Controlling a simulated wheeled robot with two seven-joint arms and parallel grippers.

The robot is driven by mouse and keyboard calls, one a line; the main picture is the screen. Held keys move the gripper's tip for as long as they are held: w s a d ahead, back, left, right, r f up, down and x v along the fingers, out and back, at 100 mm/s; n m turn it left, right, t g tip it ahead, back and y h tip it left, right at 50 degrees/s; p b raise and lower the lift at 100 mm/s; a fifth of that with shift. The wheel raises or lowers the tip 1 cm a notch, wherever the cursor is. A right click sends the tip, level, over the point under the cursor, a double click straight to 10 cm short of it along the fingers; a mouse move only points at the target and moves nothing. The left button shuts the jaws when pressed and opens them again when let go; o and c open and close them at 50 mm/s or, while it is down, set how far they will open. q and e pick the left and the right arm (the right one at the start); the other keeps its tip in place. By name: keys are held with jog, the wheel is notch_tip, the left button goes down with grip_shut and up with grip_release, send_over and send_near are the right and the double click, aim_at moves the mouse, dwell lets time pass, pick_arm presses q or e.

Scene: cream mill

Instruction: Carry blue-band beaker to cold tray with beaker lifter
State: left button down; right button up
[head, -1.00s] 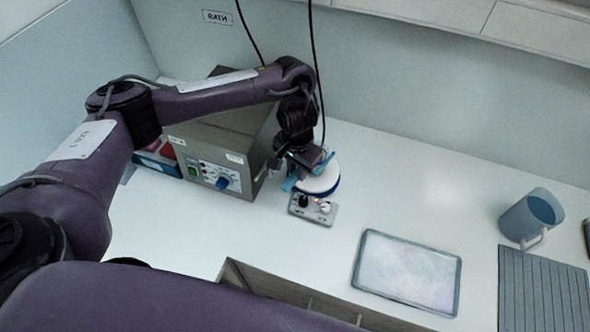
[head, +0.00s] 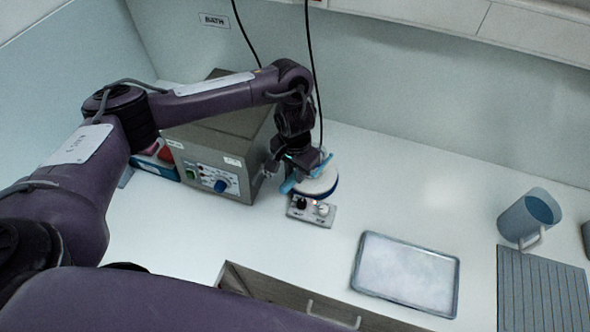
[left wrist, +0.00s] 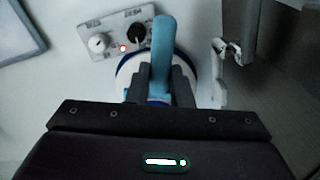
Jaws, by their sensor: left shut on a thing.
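My left gripper (head: 301,170) is shut on a light blue handle, which looks like the beaker lifter (head: 290,185). The handle also stands between the fingers in the left wrist view (left wrist: 161,60). Right below it is a round white thing with a dark blue edge (head: 322,187), at the back of a small control box with two knobs (head: 311,213). Gripper and handle hide much of it, so I cannot tell whether it is the blue-band beaker or a plate. A frosty white shallow tray (head: 405,275), likely the cold tray, lies flat to the right. My right gripper is out of view.
A grey bath unit (head: 205,150) stands close on the left of the gripper. A blue-grey jug (head: 520,220) and a ribbed grey mat (head: 540,290) are at the right. Black cables (head: 313,80) hang behind my arm. The counter between box and tray is clear.

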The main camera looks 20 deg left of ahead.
pick_arm(q)
jog(key=shift+r, duration=0.95)
dwell(0.7)
notch_tip(320, 180, up, 7)
jog(key=shift+r, duration=0.15)
dwell(1.1)
jog(key=shift+d, duration=0.1)
dwell(0.6)
